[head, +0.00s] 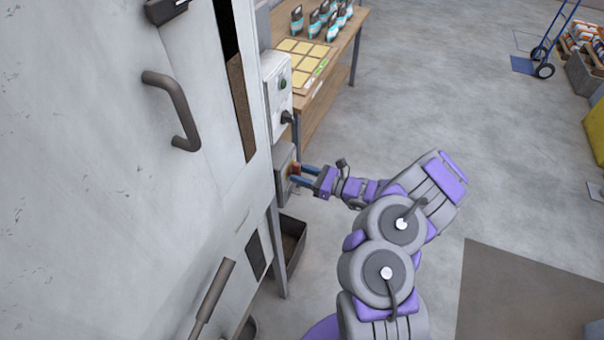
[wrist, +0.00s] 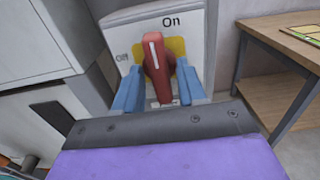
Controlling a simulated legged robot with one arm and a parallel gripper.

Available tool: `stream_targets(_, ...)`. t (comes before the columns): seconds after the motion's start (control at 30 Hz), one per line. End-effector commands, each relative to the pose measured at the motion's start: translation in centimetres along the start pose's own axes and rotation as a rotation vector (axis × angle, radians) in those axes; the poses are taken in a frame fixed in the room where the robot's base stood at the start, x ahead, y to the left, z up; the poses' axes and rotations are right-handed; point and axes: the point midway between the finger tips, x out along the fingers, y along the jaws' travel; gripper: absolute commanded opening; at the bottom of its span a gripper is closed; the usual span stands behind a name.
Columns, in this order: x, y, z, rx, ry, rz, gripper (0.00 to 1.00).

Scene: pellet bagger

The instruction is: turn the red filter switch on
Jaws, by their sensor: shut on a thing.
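The red filter switch (wrist: 158,68) is a red handle on a yellow plate (wrist: 175,48), set on a grey-white box with "Off" at its left and "On" at its upper right. The handle stands nearly upright in the wrist view, its white mark pointing up, slightly left, between the two labels. My gripper (wrist: 158,88) has its blue fingers on both sides of the handle, shut on it. In the head view, my gripper (head: 299,176) reaches the switch box (head: 284,170) from the right; the handle (head: 295,168) is partly hidden by the fingers.
A control box (head: 278,95) with a green button and a black knob is above the switch box. A wooden table (head: 345,40) with bags and a yellow-square board stands behind. A dark bin (head: 291,240) is below. Open floor lies to the right.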

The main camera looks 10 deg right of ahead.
Motion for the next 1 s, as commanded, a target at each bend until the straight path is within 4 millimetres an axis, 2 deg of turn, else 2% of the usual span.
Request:
stream_targets(0.43,0.0,-0.1,0.0,0.01,0.001,-0.004,0.1)
stream_targets(0.47,0.0,-0.1,0.0,0.01,0.001,-0.004,0.41)
stream_targets(0.53,0.0,-0.1,0.0,0.01,0.0,-0.004,0.47)
stream_targets(0.83,-0.4,0.0,0.1,0.009,-0.001,-0.003,0.47)
stream_targets(1.0,-2.6,-0.1,0.1,0.009,-0.001,-0.006,0.47)
